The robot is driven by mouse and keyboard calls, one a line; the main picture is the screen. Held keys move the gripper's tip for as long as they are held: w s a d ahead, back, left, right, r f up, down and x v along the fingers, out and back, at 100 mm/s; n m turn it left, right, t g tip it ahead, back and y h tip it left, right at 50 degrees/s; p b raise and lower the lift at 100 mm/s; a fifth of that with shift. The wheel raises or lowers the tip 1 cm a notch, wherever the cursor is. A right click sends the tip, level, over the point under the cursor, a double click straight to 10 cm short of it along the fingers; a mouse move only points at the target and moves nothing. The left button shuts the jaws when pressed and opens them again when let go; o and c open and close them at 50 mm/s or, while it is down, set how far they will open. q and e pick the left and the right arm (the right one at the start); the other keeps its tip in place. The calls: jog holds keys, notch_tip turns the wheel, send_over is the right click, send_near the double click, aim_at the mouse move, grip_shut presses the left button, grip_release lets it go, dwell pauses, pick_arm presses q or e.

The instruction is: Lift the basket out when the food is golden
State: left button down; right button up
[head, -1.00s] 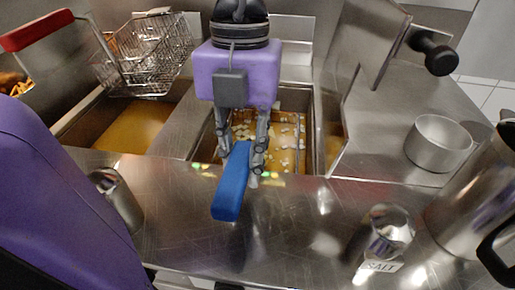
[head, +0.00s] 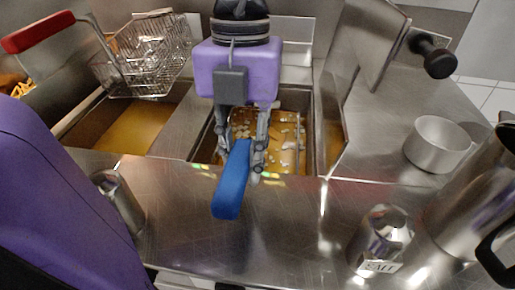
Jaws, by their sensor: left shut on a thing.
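My left gripper (head: 243,155) is shut on the blue handle (head: 231,188) of a fry basket, over the front edge of the right fryer vat. The basket sits low in that vat (head: 309,112); part of its wire rim (head: 299,140) shows, and the gripper hides much of the rest. Small food pieces (head: 283,131) float in the orange-brown oil, looking pale to light golden. My right gripper is not in view.
A wire basket with a red handle (head: 38,32) hangs raised over the left vat of oil (head: 128,126). A metal pot (head: 436,145), a jug (head: 470,195) and a salt shaker (head: 383,236) stand at right. A metal canister (head: 117,200) stands at front left.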

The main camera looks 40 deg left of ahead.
pick_arm(q)
notch_tip(320, 180, up, 7)
jog(key=p, duration=0.3)
jog(key=shift+r+p, duration=0.2)
jog(key=shift+p, duration=0.2)
jog(key=shift+r+p, duration=0.3)
jog(key=shift+r, duration=0.3)
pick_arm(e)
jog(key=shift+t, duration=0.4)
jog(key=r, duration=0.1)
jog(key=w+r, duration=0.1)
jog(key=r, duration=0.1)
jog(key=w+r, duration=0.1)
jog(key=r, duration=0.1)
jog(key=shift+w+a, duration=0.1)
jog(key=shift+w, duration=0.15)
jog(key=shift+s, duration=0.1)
